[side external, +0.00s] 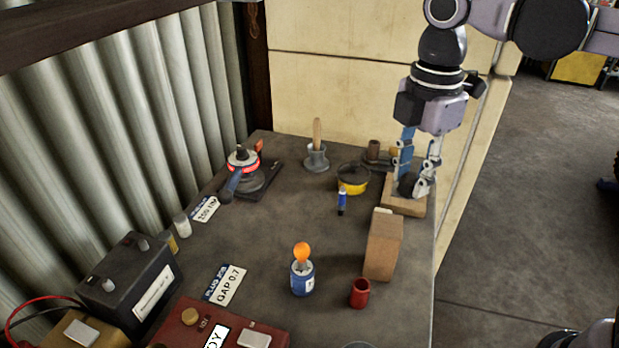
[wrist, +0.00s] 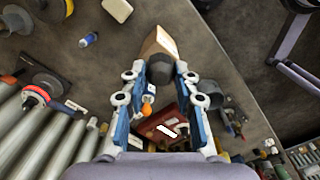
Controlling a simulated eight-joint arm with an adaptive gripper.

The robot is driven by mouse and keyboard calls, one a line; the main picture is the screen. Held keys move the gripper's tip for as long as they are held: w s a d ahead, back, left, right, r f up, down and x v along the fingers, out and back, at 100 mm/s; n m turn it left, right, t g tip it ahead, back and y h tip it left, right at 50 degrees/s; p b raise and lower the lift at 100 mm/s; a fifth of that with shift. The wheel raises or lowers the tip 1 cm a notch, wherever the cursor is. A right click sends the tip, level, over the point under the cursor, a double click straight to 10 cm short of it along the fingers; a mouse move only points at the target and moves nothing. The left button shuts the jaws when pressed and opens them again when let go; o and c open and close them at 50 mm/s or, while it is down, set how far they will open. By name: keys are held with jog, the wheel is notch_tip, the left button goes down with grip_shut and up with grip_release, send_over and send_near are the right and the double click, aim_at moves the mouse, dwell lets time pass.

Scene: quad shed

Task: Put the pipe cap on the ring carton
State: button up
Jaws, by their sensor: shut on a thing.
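My gripper (side external: 413,187) points down over the right side of the bench and is shut on the dark pipe cap (side external: 407,184). In the wrist view the cap (wrist: 161,74) sits between the fingertips. A tall brown carton (side external: 383,248), apparently the ring carton, stands upright near the bench's right edge. In the wrist view the carton (wrist: 159,43) shows just beyond the cap, partly covered by it. In the side view the gripper appears above and behind the carton's top. The gap between cap and carton is hard to judge.
A flat tan block (side external: 404,207) lies behind the carton. A red cup (side external: 360,293) and a blue can with an orange-topped item (side external: 302,279) stand in front. The bench centre is mostly clear.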

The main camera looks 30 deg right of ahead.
jog(key=a+f, duration=0.1)
jog(key=a, duration=0.1)
jog(key=shift+a+f, duration=0.35)
jog(key=shift+w+f, duration=0.1)
jog(key=shift+f, duration=1.9)
jog(key=shift+f, duration=0.15)
jog(key=o, duration=0.9)
notch_tip(320, 180, up, 12)
jog(key=s+d+f+m+t, duration=0.1)
jog(key=d+f+m+t, duration=0.1)
jog(key=d+f+m, duration=0.3)
jog(key=s+d+f+m+t, duration=0.1)
jog(key=d+f+m+t, duration=0.1)
jog(key=d+f+m, duration=0.4)
jog(key=s+d+f+m+t, duration=0.1)
jog(key=d+f+m+t, duration=0.2)
jog(key=d+f+m, duration=0.2)
jog(key=shift+s+d+f+m, duration=0.15)
jog(key=shift+f+m, duration=0.15)
jog(key=shift+m, duration=0.2)
jog(key=shift+d+f+m, duration=0.15)
jog(key=shift+f+m, duration=0.1)
jog(key=shift+m, duration=0.25)
